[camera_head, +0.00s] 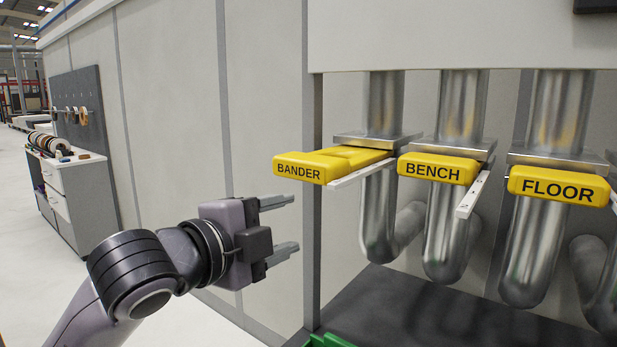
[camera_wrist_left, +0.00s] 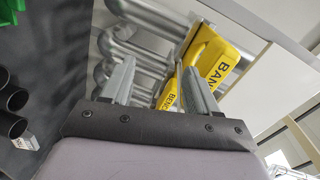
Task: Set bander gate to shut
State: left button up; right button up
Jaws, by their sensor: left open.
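The yellow BANDER gate handle (camera_head: 299,168) is on the leftmost metal duct in the head view. It sticks out to the front left, farther than the BENCH handle, with a pale strip (camera_head: 360,173) beside it. It also shows in the left wrist view (camera_wrist_left: 217,62), beyond the fingers on the right. My left gripper (camera_head: 290,224) is open and empty, below and a little left of the BANDER handle and apart from it. Its two fingers also show in the left wrist view (camera_wrist_left: 160,85). My right gripper is not in view.
The yellow BENCH handle (camera_head: 438,168) and FLOOR handle (camera_head: 558,186) are on ducts to the right. A grey post (camera_head: 312,250) stands behind the gripper. A dark surface (camera_head: 440,310) lies under the ducts, with a green object (camera_head: 328,341) at its front edge. A cabinet (camera_head: 70,185) stands far left.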

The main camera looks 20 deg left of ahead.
aim_at(299, 171)
pick_arm(q)
jog(key=r+m, duration=0.1)
jog(key=r, duration=0.1)
jog(key=r+t, duration=0.1)
jog(key=r, duration=0.1)
jog(key=r+m, duration=0.1)
jog(key=r, duration=0.1)
jog(key=shift+s+r+m+h, duration=0.25)
jog(key=shift+s+m+h, duration=0.05)
jog(key=shift+s+h, duration=0.1)
jog(key=shift+w+r, duration=0.15)
jog(key=shift+w, duration=0.05)
jog(key=shift+p+x, duration=0.55)
jog(key=shift+x, duration=2.85)
grip_shut()
jog(key=shift+r, duration=0.1)
